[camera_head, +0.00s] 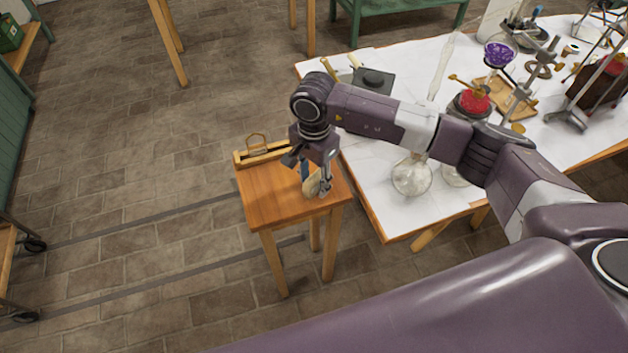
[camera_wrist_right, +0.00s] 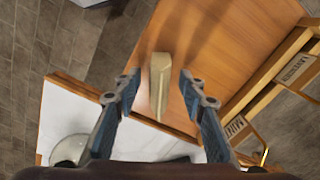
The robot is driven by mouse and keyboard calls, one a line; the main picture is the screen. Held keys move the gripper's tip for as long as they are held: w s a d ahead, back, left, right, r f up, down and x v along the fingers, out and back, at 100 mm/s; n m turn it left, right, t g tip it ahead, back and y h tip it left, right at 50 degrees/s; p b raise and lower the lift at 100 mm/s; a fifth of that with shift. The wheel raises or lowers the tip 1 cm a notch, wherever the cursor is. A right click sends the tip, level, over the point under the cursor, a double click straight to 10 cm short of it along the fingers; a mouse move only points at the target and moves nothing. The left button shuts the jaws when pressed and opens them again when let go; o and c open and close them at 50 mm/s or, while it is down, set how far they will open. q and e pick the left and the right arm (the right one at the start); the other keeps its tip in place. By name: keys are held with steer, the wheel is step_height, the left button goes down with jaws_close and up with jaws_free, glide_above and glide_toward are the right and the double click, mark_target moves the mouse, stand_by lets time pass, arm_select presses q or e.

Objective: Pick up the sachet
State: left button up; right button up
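The sachet (camera_wrist_right: 159,84) is a small pale tan packet on the wooden stool-like table (camera_head: 268,197). In the right wrist view it lies between the two fingers of my right gripper (camera_wrist_right: 158,95), with a gap on each side. In the head view my right gripper (camera_head: 312,184) is low over the table's right part, pointing down, and the sachet (camera_head: 312,185) shows partly behind a finger. The fingers are apart and I see no contact with the sachet. My left gripper is not in view.
A wooden holder (camera_head: 262,153) with a handle stands at the small table's back edge. To the right is a white-topped workbench (camera_head: 375,190) with a round glass flask (camera_head: 411,177) and a dark box (camera_head: 373,80). The small table's left half is bare.

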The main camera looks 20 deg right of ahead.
jaws_close()
steer(key=shift+r, duration=0.1)
stand_by(0.3)
